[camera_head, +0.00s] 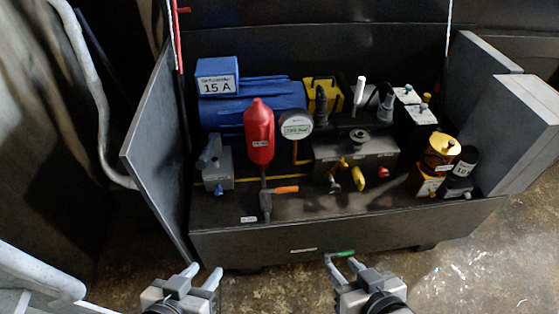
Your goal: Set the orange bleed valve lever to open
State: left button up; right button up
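The orange bleed valve lever (285,189) points right from a small grey valve (266,203) on the front part of the dark bench. The lever lies roughly level in the picture, crosswise to the pipe that runs up from the valve toward the red bottle. My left gripper (204,271) is open and empty, low in front of the bench, below and left of the lever. My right gripper (341,261) has its fingers apart, below and right of the lever. Both are clear of the lever.
A red bottle (259,130) and a round gauge (296,125) stand behind the lever. A grey box with knobs (372,152) is to its right, a small grey block (217,165) to its left. Side panels (158,145) flank the bench.

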aim_at(285, 190)
jog(key=z, duration=0.75)
jog(key=i, duration=0.75)
jog(key=u, duration=1.45)
